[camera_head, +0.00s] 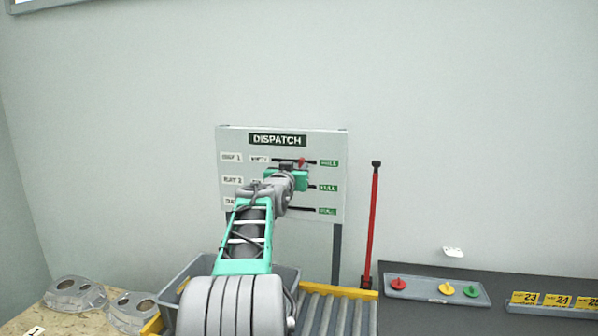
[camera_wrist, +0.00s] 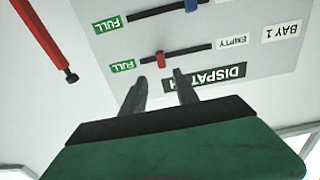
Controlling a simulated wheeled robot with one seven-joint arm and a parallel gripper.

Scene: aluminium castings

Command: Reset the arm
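My arm reaches out to the grey dispatch board (camera_head: 235,143), which stands against the wall. My gripper (camera_head: 302,168) is in front of the board's upper rows. In the wrist view my gripper (camera_wrist: 158,76) has two dark fingers spread apart with nothing between them. Just beyond the fingertips is a red slider knob (camera_wrist: 161,59) on the Bay 1 slot, between the EMPTY and FULL labels; I cannot tell whether a finger touches it. A blue knob (camera_wrist: 191,5) sits on another slot. My arm hides part of the board's lower rows in the head view.
A red post (camera_head: 372,220) stands right of the board. A grey bin (camera_head: 288,275) and a roller conveyor (camera_head: 342,312) lie below my arm. Aluminium castings (camera_head: 74,293) rest at left. A tray (camera_head: 415,289) with coloured knobs and yellow number tags (camera_head: 556,300) are at right.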

